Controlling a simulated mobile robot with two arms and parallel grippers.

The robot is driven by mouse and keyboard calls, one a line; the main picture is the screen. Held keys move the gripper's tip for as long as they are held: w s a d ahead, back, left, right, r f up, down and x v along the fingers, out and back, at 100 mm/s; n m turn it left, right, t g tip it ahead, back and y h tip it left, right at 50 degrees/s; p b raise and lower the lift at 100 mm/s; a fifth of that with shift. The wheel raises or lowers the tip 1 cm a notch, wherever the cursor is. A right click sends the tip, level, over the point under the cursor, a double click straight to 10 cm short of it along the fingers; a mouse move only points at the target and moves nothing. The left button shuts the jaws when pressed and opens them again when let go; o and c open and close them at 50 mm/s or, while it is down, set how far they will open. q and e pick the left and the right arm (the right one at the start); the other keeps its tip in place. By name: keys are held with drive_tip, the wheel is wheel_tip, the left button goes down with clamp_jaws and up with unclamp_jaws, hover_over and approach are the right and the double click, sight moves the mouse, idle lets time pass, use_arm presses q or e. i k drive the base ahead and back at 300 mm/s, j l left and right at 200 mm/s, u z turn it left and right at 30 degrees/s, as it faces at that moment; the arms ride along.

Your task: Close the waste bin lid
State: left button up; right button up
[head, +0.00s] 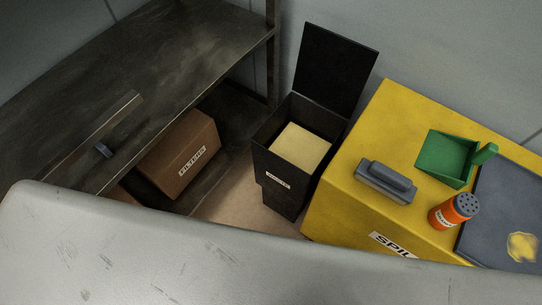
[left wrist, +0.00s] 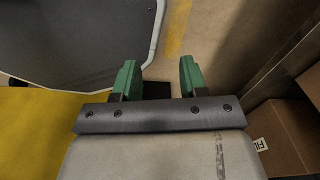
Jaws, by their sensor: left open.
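The black waste bin (head: 283,192) stands on the floor between the shelf and the yellow cabinet in the head view. Its lid (head: 335,70) is open and stands up, leaning slightly back at the rear of the bin. A pale yellow block or filling (head: 301,146) shows inside it. My left gripper (left wrist: 158,76) shows in the left wrist view with its two green fingers apart. A small dark patch shows between the fingers; I cannot tell what it is. Neither gripper shows in the head view.
The yellow cabinet (head: 345,190) right of the bin holds a grey handled block (head: 386,181), a green scoop (head: 450,158), an orange shaker (head: 453,211) and a dark tray (head: 508,195). A metal shelf (head: 180,60) stands left, with a FILTERS box (head: 180,155) below.

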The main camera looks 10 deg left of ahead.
sight(333, 70)
drive_tip(key=i+j+u, duration=0.2)
drive_tip(key=j, duration=0.2)
drive_tip(key=i+j+u, duration=0.15)
drive_tip(key=j, duration=0.2)
drive_tip(key=i+j+u, duration=0.2)
drive_tip(key=i+j, duration=0.05)
drive_tip(key=j, duration=0.1)
